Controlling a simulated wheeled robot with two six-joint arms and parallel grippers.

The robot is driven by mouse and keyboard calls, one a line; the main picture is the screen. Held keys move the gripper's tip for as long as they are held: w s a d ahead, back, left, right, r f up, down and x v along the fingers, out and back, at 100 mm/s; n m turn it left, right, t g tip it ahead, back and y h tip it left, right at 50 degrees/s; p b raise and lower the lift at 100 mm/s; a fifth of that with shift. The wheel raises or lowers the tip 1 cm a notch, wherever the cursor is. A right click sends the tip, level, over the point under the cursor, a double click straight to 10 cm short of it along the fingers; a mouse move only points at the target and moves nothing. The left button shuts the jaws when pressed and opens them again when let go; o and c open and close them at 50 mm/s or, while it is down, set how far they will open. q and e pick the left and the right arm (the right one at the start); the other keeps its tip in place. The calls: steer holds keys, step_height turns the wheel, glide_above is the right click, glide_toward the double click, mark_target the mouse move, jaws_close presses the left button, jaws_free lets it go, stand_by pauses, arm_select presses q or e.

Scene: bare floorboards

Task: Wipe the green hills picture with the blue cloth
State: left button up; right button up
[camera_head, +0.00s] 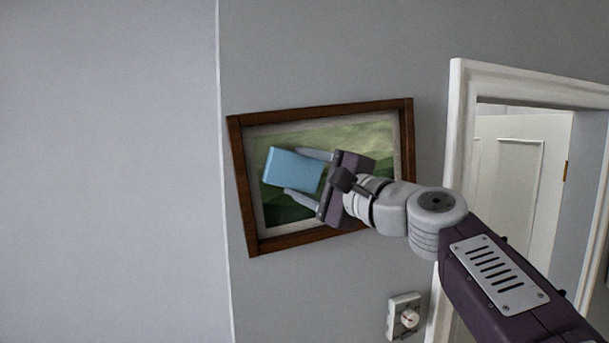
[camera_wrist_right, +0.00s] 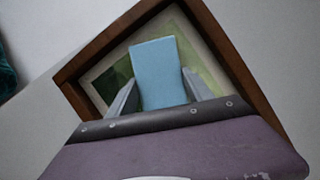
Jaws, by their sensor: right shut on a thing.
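The green hills picture (camera_head: 345,137) hangs on the grey wall in a brown wooden frame, with a pale mat around the green landscape. It also shows in the right wrist view (camera_wrist_right: 112,78), tilted by the camera's angle. My right gripper (camera_head: 308,174) is in front of the picture, shut on the blue cloth (camera_head: 291,170). The cloth looks like a flat light-blue block and covers the left-middle part of the picture. In the right wrist view the cloth (camera_wrist_right: 158,72) sits between both fingers. I cannot tell whether it touches the picture. My left gripper is not in view.
A white door frame (camera_head: 463,130) with a white door (camera_head: 521,170) stands to the right of the picture, behind my right arm. A wall dial (camera_head: 405,317) is below the picture's right side. A wall corner runs just left of the picture. A dark teal thing (camera_wrist_right: 6,75) shows at the wrist view's left edge.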

mark_target(319, 170)
steer(key=shift+w+d+r, duration=0.1)
steer(key=shift+w+d, duration=0.1)
steer(key=shift+d, duration=0.4)
steer(key=shift+w+d, duration=0.2)
steer(key=shift+d, duration=0.35)
steer(key=shift+w+d, duration=0.15)
steer(key=shift+d, duration=0.35)
steer(key=shift+w+d+r, duration=0.15)
steer(key=shift+w+d, duration=0.1)
steer(key=shift+d, duration=0.6)
steer(key=shift+w+d+r, duration=0.1)
steer(key=shift+w+d, duration=0.15)
steer(key=shift+d, duration=0.55)
steer(key=w+d+p, duration=0.2)
steer(key=d, duration=0.4)
steer(key=shift+d+r, duration=0.2)
steer(key=shift+r, duration=0.2)
